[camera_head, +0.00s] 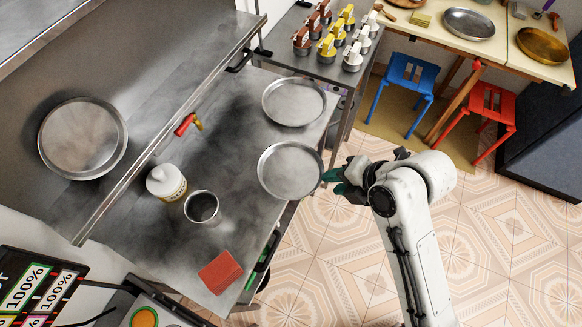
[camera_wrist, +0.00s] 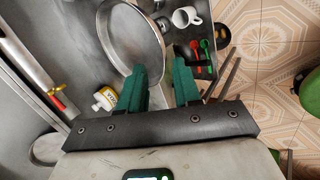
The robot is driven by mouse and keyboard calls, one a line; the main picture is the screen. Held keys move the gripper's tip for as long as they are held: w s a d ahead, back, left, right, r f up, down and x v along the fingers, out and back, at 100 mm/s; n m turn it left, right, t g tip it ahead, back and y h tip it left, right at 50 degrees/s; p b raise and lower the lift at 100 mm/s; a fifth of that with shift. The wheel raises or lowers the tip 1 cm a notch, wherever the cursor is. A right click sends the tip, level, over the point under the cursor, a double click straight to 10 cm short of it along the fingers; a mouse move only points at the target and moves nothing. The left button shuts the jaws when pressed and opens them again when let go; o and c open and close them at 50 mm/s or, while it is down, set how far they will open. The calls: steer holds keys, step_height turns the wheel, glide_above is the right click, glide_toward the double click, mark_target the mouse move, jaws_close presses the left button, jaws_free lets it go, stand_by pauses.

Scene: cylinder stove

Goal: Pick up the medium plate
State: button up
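I cannot tell for sure which is the medium one. My gripper (camera_head: 332,177) is at the right rim of the nearest of the two counter plates. In the wrist view a plate (camera_wrist: 132,38) reaches down to my gripper (camera_wrist: 161,84), whose green fingers stand apart around or beside its rim. Contact cannot be told.
The counter (camera_head: 235,130) also holds a white jar (camera_head: 166,183), a metal cup (camera_head: 202,207) and a red block (camera_head: 221,272). A rail (camera_head: 170,130) borders it on the left. Several dispensers (camera_head: 327,37) stand behind. Blue (camera_head: 408,82) and red (camera_head: 490,105) stools stand right. Tiled floor is open.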

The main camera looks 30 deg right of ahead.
steer(key=x, duration=0.6)
steer(key=shift+d, duration=0.1)
steer(key=shift+c, duration=0.2)
jaws_close()
